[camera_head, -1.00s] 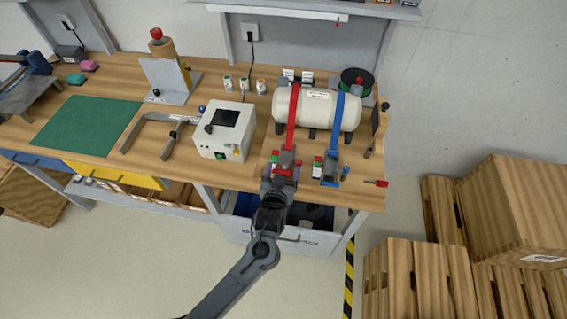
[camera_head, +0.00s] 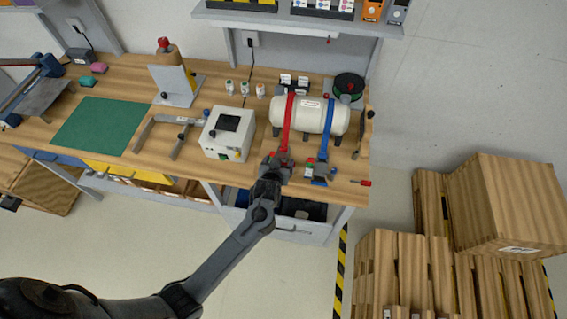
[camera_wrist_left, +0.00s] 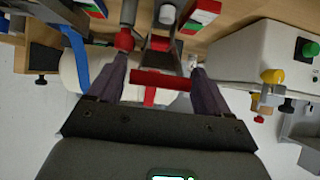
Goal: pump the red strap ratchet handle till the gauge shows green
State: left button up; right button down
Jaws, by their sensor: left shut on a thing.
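The red strap (camera_head: 288,118) runs over the white tank (camera_head: 311,117) down to its ratchet at the bench front. My left gripper (camera_head: 275,164) is at this ratchet and covers much of it. In the left wrist view the red handle bar (camera_wrist_left: 160,79) lies between the two fingers (camera_wrist_left: 157,88), and the gripper is shut on it. A gauge with red, white and green parts (camera_wrist_left: 204,10) stands beside the ratchet, partly cut off; its reading cannot be told. My right gripper is not in view.
The blue strap (camera_head: 328,117) and its ratchet (camera_head: 320,172) are just right of the red one. A white box (camera_head: 227,133) with knobs stands close on the left. A red-handled tool (camera_head: 360,183) lies at the right front edge. Wooden crates (camera_head: 507,203) stand right of the bench.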

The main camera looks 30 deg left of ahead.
aim_at(281, 155)
pick_arm(q)
jog(key=w+r+g+p, duration=0.1)
jog(key=p, duration=0.1)
jog(key=w+a+r+g+p, duration=0.1)
jog(key=r+p, duration=0.1)
jog(key=p, duration=0.1)
jog(key=shift+w+h, duration=0.1)
jog(key=shift+h, duration=0.3)
jog(key=shift+w+g+p, duration=0.3)
jog(key=shift+p, duration=0.05)
jog(key=shift+w+a+r+p, duration=0.2)
jog(key=shift+w+a+r, duration=0.1)
jog(key=shift+w, duration=0.2)
jog(key=shift+w+a+r+p, duration=0.15)
jog(key=shift+w+r, duration=0.15)
jog(key=shift+w, duration=0.2)
jog(key=shift+r, duration=0.1)
jog(key=o, duration=1.4)
jog(key=shift+w, duration=0.15)
jog(key=shift+p+v, duration=0.35)
jog(key=shift+v, duration=5.05)
